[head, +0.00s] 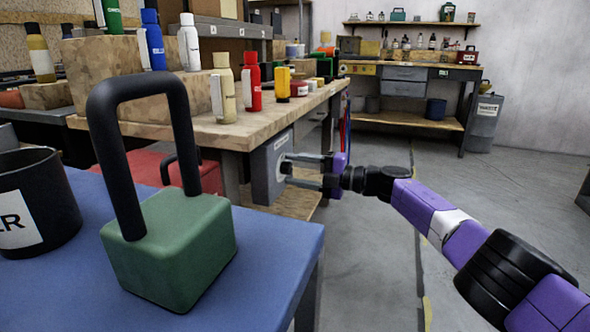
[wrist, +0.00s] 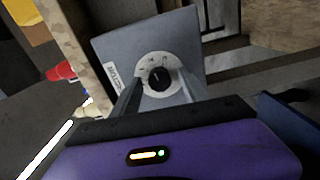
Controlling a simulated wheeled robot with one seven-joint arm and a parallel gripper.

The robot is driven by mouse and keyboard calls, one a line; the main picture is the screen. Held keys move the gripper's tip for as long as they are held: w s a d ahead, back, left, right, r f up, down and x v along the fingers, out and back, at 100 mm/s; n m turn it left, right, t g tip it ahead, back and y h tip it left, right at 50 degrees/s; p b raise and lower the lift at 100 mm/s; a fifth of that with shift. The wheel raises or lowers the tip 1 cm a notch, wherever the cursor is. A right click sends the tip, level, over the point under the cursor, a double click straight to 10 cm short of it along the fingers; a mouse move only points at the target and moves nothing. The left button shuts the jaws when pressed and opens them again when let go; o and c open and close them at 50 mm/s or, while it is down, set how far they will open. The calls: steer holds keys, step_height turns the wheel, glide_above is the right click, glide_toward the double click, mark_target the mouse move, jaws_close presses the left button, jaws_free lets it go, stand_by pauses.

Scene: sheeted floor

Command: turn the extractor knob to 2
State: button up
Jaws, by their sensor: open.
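The extractor control is a grey box (head: 270,165) mounted under the near edge of the wooden workbench. In the wrist view, the box (wrist: 120,45) has a round pale dial plate with a black knob (wrist: 158,78) in the middle. The marks around the dial and the knob's exact setting are too small to read surely. My gripper (head: 286,172) is open at the face of the box. In the wrist view its fingers reach toward the dial from below, on either side of the knob. I cannot tell whether they touch it.
The workbench top (head: 232,132) above holds several bottles. A blue table (head: 262,262) in the near left carries a green block with a black handle (head: 170,250) and a black cup (head: 40,195). Open floor (head: 375,265) lies to the right. A shelf stands below the box.

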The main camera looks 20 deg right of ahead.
steer(key=p+v, duration=0.3)
steer(key=v, duration=0.4)
steer(key=shift+d+p, duration=0.15)
steer(key=shift+p, duration=0.25)
steer(key=shift+s, duration=0.15)
